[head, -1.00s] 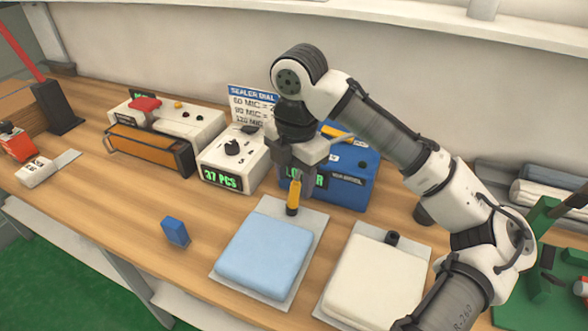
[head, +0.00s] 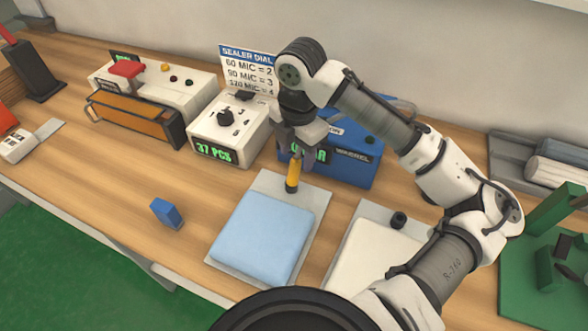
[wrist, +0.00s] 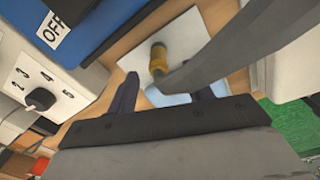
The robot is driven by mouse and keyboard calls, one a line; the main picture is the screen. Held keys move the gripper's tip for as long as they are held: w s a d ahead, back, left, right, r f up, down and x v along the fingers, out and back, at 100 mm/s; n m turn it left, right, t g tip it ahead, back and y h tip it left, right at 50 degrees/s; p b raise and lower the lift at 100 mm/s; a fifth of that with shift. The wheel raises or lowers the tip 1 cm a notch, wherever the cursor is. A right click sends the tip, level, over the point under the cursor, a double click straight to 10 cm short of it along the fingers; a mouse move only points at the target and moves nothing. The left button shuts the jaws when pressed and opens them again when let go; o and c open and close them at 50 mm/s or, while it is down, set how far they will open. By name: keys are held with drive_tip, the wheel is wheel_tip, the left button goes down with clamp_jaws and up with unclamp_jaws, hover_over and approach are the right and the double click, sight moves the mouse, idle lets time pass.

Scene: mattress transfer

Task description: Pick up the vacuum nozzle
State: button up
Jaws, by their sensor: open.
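The vacuum nozzle (head: 292,174), yellow-orange with a dark lower end, stands roughly upright behind the pale blue mattress (head: 262,236). In the wrist view the nozzle (wrist: 158,62) shows ahead of and between the dark fingers. My gripper (head: 296,150) points down over its upper part, which is partly hidden in the head view. The fingers (wrist: 163,92) are spread apart, with no clear contact on the nozzle. A grey curved band, perhaps a hose, crosses the wrist view close by the nozzle.
A blue box (head: 346,158) with a green display stands close behind my gripper. A white counter box (head: 228,128) reading 37 PCS is to the left. A cream mattress (head: 372,262) lies at the right, and a small blue block (head: 166,213) at the left. Bare wood surrounds that block.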

sight(294, 174)
drive_tip(key=shift+w+a+f+p, duration=0.1)
drive_tip(key=shift+f+p, duration=0.35)
drive_tip(key=shift+f, duration=1)
drive_tip(key=shift+w+a+f+p, duration=0.1)
drive_tip(key=shift+f+p, duration=0.3)
drive_tip(key=shift+f, duration=1)
clamp_jaws()
drive_tip(key=shift+r, duration=0.1)
